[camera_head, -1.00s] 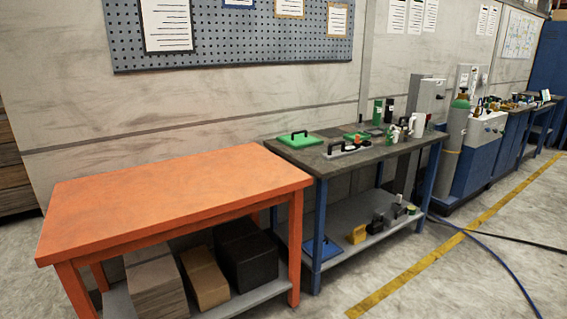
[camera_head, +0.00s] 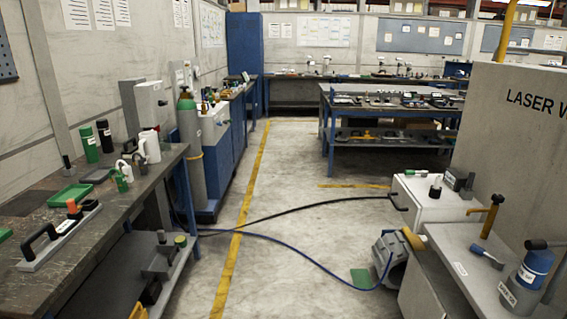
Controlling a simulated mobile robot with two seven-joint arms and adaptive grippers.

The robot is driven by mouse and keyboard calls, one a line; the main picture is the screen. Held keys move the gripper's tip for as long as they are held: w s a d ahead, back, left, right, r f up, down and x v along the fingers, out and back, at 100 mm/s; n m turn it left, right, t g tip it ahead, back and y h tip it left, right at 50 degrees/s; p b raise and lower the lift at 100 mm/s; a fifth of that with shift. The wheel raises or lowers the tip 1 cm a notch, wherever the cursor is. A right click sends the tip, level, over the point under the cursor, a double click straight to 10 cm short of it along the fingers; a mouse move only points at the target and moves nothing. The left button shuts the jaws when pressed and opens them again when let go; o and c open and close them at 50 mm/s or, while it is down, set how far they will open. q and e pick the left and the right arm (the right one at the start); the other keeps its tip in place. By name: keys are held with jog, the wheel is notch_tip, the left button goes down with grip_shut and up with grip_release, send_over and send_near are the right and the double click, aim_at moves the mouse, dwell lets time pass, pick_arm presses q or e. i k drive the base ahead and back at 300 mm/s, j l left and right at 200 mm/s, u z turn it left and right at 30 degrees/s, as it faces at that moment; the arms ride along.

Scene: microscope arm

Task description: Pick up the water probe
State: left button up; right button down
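I cannot make out a water probe for certain in this view; several small tools stand too far away to tell apart. Neither of my grippers is in view. A dark-topped workbench (camera_head: 118,208) at the left holds a white jug-like container (camera_head: 150,146), green and black bottles (camera_head: 89,144), a green tray (camera_head: 70,195) and a bar with a black handle (camera_head: 58,238). At the far centre, blue benches (camera_head: 331,152) carry several small instruments, too small to identify.
A green-topped gas cylinder (camera_head: 190,150) stands past the left bench. A grey unit labelled "LASER W" (camera_head: 507,150) and a low cabinet (camera_head: 432,200) stand at right. Black and blue hoses (camera_head: 300,250) cross the floor.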

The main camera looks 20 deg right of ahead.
aim_at(471, 175)
jog(key=i+l+z, duration=0.2)
jog(key=i+z, duration=0.15)
jog(key=i, duration=0.45)
jog(key=i+z, duration=0.35)
jog(key=i, duration=0.5)
jog(key=i+z, duration=0.25)
jog(key=z, duration=0.2)
jog(key=i+j+z, duration=0.15)
jog(key=z, duration=0.25)
jog(key=i+j+z, duration=0.25)
jog(key=z, duration=0.2)
jog(key=i+j+z, duration=0.25)
jog(key=z, duration=0.2)
